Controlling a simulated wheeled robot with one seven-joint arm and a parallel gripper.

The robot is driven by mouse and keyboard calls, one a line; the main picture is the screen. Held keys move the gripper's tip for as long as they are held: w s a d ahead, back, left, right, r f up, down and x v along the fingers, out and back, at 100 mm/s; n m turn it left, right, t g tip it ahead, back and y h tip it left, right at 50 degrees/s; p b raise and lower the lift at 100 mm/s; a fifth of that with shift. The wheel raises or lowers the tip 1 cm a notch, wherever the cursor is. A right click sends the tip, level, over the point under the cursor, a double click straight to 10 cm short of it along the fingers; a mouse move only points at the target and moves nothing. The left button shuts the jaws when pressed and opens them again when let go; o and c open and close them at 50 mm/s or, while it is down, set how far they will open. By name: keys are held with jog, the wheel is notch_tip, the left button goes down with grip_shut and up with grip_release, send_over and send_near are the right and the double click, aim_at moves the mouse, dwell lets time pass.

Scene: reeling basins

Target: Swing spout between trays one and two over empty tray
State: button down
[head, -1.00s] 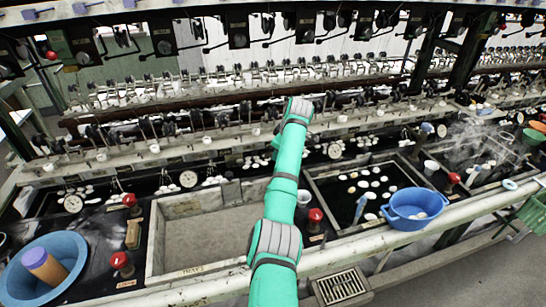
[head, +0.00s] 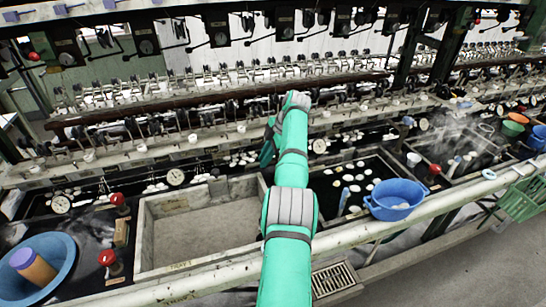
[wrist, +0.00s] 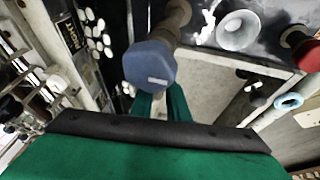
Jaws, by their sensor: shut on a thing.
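Empty tray one (head: 150,236) has a bare grey floor and is left of my arm in the head view. Tray two (head: 385,156), right of my arm, is dark and holds several white pieces. The spout shows in the wrist view as a brown pipe with a faceted blue end (wrist: 150,64). My gripper (wrist: 160,106) has its green fingers shut at the spout's blue end, which hides part of the grip. In the head view my gripper (head: 268,150) is mostly behind my arm near the trays' back edge, and the spout cannot be made out there.
A blue basin (head: 62,262) with an orange cylinder is at the left. Red knobs (head: 117,199) stand beside tray one. A blue colander (head: 397,200) sits on the front rail at the right. Reeling machinery lines the back. A white cup (wrist: 238,30) shows in the wrist view.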

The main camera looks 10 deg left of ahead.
jog(key=shift+s+a+f+n+g, duration=0.25)
jog(key=shift+s+a+n+g, duration=0.15)
jog(key=shift+s+a+n, duration=0.25)
jog(key=shift+w+d, duration=0.1)
jog(key=c, duration=1.7)
grip_release()
jog(key=shift+v, duration=5.55)
